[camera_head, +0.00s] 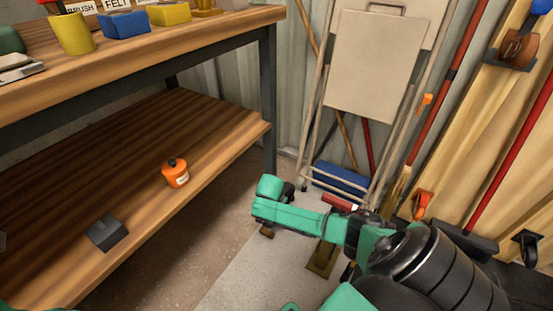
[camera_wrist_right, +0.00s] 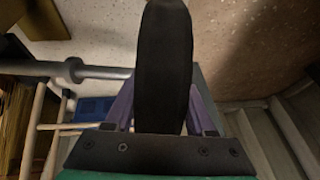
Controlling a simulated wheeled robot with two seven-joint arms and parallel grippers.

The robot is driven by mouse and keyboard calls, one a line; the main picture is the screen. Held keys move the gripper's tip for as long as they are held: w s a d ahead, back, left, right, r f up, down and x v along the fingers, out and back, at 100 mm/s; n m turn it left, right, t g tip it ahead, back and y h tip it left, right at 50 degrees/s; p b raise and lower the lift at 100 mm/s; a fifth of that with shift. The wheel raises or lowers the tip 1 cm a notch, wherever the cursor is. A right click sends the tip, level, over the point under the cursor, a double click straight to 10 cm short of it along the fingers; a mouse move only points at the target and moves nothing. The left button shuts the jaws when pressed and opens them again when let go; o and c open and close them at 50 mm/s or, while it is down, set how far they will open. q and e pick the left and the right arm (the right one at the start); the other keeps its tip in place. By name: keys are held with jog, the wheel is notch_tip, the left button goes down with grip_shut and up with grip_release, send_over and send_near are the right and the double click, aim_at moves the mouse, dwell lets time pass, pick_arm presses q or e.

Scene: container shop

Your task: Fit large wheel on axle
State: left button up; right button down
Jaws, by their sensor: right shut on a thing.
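In the right wrist view, a black wheel (camera_wrist_right: 163,60) stands edge-on between the purple fingers of my right gripper (camera_wrist_right: 160,108). The fingers are shut on its two sides. A grey rod (camera_wrist_right: 105,72), which looks like the axle, lies to the left of the wheel and ends close to or behind it; I cannot tell whether they touch. In the head view, my green right arm reaches in from the right, and its gripper and the wheel cannot be made out clearly. My left gripper is not in view.
A wooden workbench (camera_head: 200,41) with a lower shelf (camera_head: 130,145) stands on the left. An orange bottle (camera_head: 176,174) and a dark block (camera_head: 106,233) are on the shelf. A folded easel-like frame (camera_head: 373,65), a blue box (camera_head: 343,177) and long-handled tools stand beyond my right arm.

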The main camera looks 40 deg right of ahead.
dwell(0.3)
jog(key=shift+s+d+p, duration=0.25)
jog(key=shift+s+p, duration=0.4)
jog(key=shift+p, duration=0.1)
jog(key=shift+s+d+f+p, duration=0.2)
jog(key=shift+s+p, duration=0.15)
jog(key=shift+s, duration=0.2)
jog(key=shift+r, duration=0.1)
jog(key=shift+p, duration=0.3)
